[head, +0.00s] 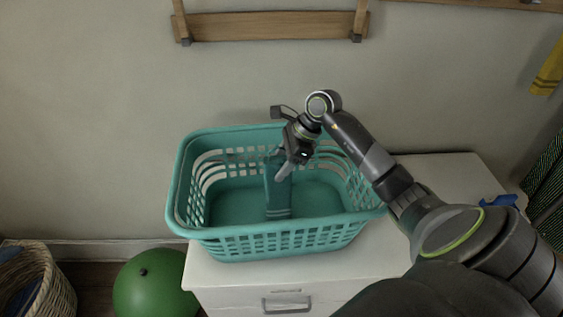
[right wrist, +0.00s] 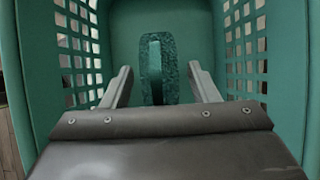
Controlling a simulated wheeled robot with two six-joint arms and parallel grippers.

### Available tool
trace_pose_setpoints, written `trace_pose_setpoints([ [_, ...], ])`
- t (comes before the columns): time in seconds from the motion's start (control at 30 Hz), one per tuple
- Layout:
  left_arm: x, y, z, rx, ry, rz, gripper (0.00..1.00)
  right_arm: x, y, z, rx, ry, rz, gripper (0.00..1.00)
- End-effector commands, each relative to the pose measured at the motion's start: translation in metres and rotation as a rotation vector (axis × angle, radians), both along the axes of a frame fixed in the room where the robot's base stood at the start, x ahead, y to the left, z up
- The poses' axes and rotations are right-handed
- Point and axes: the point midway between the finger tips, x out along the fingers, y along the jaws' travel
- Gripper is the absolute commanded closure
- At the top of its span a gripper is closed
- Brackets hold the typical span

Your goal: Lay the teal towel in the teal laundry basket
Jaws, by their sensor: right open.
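The teal laundry basket (head: 285,243) stands upright on a white cabinet, and its inner wall (right wrist: 210,25) fills much of the right wrist view. The teal towel (head: 278,192) is inside the basket, a narrow folded strip near its middle. In the right wrist view the towel (right wrist: 158,70) shows as a folded loop between and beyond my fingers. My right gripper (head: 281,172) reaches down into the basket at the towel. Its two fingers (right wrist: 160,85) are spread apart, with space on both sides of the towel. My left gripper is not in view.
The white cabinet top (head: 440,170) has free room right of the basket, with a small blue object (head: 499,201) near its right edge. A green ball (head: 150,285) and a wicker basket (head: 50,285) are at lower left. A wooden rack (head: 270,26) hangs on the wall behind.

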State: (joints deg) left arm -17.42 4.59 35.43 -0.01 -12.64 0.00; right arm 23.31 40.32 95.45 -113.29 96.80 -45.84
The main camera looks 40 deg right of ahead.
Motion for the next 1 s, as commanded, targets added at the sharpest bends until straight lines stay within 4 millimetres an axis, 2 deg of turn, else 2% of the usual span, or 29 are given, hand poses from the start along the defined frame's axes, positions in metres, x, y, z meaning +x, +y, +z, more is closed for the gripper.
trace_pose_setpoints([
  [0.17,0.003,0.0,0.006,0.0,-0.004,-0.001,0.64,0.0,0.0,0.005,0.0,0.0,0.0,0.46],
  [0.27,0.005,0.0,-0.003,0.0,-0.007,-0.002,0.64,-0.002,-0.007,0.011,-0.005,-0.003,-0.001,0.46],
  [0.7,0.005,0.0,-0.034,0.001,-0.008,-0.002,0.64,-0.02,-0.041,0.077,-0.005,-0.002,-0.001,0.46],
  [1.0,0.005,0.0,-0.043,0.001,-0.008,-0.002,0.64,-0.027,-0.053,0.104,-0.002,-0.001,-0.001,0.46],
])
